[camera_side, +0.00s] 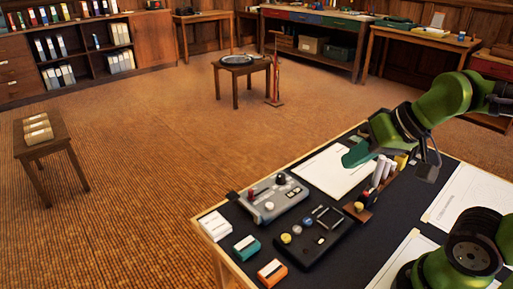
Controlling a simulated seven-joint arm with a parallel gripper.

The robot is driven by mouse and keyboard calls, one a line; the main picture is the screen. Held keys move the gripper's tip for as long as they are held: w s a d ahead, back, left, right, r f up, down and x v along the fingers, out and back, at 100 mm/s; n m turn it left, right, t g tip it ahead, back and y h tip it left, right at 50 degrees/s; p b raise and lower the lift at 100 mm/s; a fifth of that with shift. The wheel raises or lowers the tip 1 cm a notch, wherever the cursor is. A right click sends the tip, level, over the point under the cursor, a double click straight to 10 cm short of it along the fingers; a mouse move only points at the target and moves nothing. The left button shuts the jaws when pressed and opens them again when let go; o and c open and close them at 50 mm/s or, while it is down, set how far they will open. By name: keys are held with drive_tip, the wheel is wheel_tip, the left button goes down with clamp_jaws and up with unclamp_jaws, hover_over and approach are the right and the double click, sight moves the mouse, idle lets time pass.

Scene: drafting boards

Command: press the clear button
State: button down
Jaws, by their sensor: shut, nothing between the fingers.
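A black control box (318,248) with a small screen and several small buttons lies on the dark desk mat. Its buttons include a yellow one (285,238) near its left end and a bluish one (297,230). No labels are readable, so I cannot tell which is the clear button.
White (214,225), teal (246,248) and orange (272,272) small boxes line the desk's left edge. Paper sheets (468,198) lie to the right. Bare mat shows between the boxes.

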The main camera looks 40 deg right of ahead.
drive_tip(key=m+y, duration=0.4)
drive_tip(key=m, duration=1.1)
hover_over(273, 206)
wheel_tip(273, 206, down, 10)
drive_tip(key=shift+f, duration=0.1)
drive_tip(key=shift+f, duration=4.4)
drive_tip(key=shift+f, duration=0.15)
drive_tip(key=shift+f, duration=0.3)
